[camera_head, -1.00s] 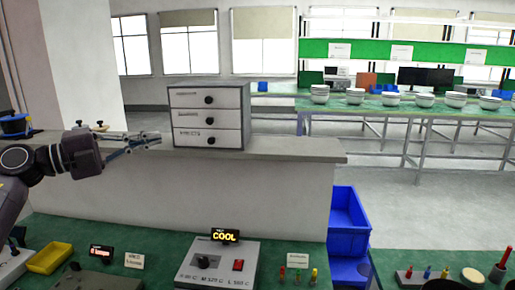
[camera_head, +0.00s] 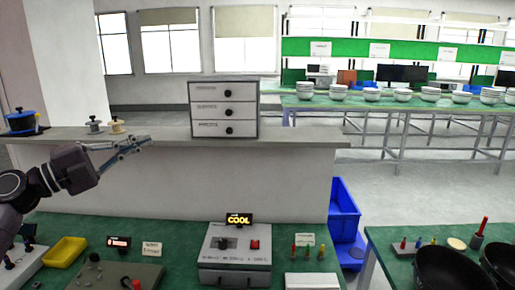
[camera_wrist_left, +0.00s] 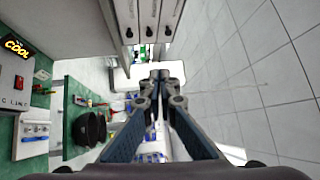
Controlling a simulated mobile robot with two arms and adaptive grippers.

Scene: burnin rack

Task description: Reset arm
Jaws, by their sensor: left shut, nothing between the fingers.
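My left gripper (camera_head: 136,148) comes in from the left in the head view, in front of the grey ledge (camera_head: 295,137). Its fingers are shut with nothing between them. In the left wrist view the shut fingertips (camera_wrist_left: 160,75) point away from the camera, with the drawer cabinet (camera_wrist_left: 133,18) at the top. In the head view the three-drawer cabinet (camera_head: 223,110) stands on the ledge to the right of the gripper, apart from it. My right gripper is not in view.
Below the ledge, a green bench (camera_head: 185,245) holds a control box (camera_head: 236,262) with a "COOL" display and a yellow tray (camera_head: 65,251). Blue bins (camera_head: 343,213) stand right of the ledge. Spools (camera_head: 95,125) sit on the ledge's left. Black bowls (camera_head: 450,268) stand on the right bench.

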